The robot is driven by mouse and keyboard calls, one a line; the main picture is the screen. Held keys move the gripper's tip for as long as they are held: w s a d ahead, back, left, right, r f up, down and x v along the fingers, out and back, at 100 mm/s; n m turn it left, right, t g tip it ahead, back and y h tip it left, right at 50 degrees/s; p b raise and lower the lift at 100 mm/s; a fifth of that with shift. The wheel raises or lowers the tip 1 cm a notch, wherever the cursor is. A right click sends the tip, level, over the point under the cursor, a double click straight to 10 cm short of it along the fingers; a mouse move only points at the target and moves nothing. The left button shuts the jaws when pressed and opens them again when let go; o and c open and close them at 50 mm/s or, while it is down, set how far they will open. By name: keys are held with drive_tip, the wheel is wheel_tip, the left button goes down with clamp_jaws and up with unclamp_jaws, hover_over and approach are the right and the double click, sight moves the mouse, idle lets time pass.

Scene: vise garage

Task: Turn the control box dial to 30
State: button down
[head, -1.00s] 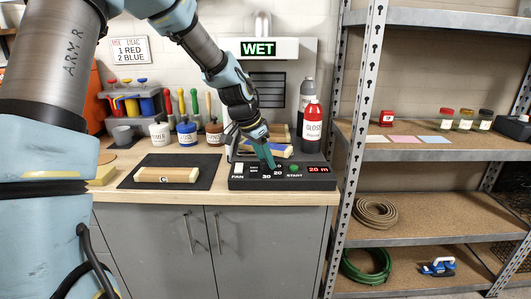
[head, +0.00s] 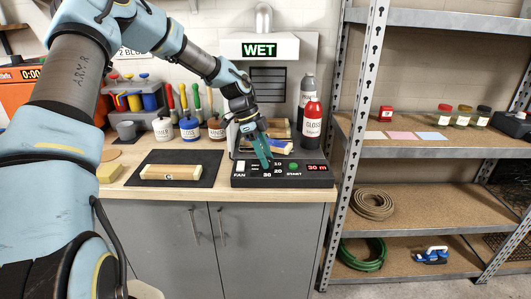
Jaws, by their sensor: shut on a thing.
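The black control box (head: 305,181) sits at the right end of the wooden bench top. Its front carries a white FAN switch, a dial marked 10, 20 and 30, a green START button (head: 294,166) and a red display (head: 317,168) that reads 30 m. My gripper (head: 267,166) points down onto the dial area, with its teal fingers shut on the dial. The fingers hide most of the dial, so its pointer cannot be seen.
A wood block (head: 172,172) lies on a black mat (head: 207,178) to the left. Several paint jars and brushes stand behind it. A red GLOSS bottle (head: 312,125) stands behind the box. A metal shelf post (head: 352,130) rises close on the right. A sign (head: 270,49) reads WET.

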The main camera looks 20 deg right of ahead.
drive_tip(key=m+y, duration=0.1)
drive_tip(key=m, duration=0.1)
drive_tip(key=m+g, duration=0.1)
drive_tip(key=m, duration=0.2)
drive_tip(key=shift+w+f+y+p, duration=0.1)
drive_tip(key=shift+y+p, duration=0.2)
drive_tip(key=shift+y, duration=0.1)
drive_tip(key=shift+m, duration=0.4)
drive_tip(key=shift+c, duration=2)
unclamp_jaws()
drive_tip(key=shift+d, duration=0.1)
wheel_tip(320, 180, up, 10)
drive_tip(key=b, duration=0.3)
